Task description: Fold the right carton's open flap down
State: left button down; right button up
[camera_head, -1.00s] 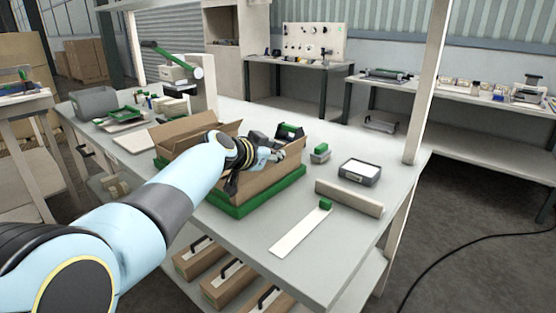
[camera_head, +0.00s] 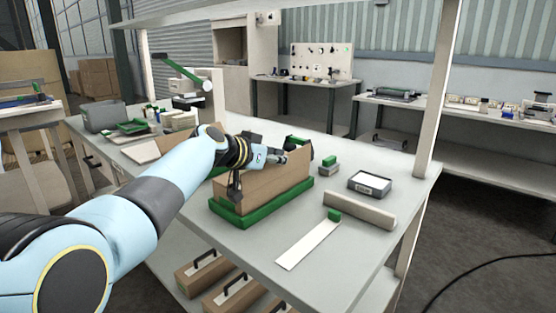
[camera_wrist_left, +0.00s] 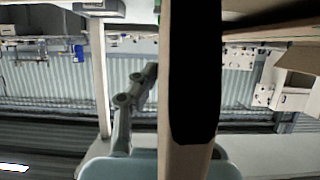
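The brown carton (camera_head: 262,188) stands in a green tray (camera_head: 240,218) on the grey workbench. My left arm comes in from the left and crosses over the carton's top, hiding much of its opening and left side. A piece of brown cardboard (camera_head: 215,127) shows behind the arm; whether it is the open flap I cannot tell. My left gripper (camera_head: 262,157) is at the carton's top edge, with a dark part hanging by the near wall. Its finger opening is unclear. The left wrist view shows a large dark part close up beside tan surface (camera_wrist_left: 183,158). My right gripper is out of view.
A small green-topped block (camera_head: 329,165), a grey box with a white top (camera_head: 370,183), a long beige bar (camera_head: 360,209) and a white strip (camera_head: 308,245) lie right of the tray. Posts stand at the bench's edge. Handled boxes (camera_head: 202,272) sit below.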

pick_arm(q)
jog(key=c, duration=1.5)
grip_release()
jog(key=v, duration=1.2)
jog(key=shift+w+r, duration=0.1)
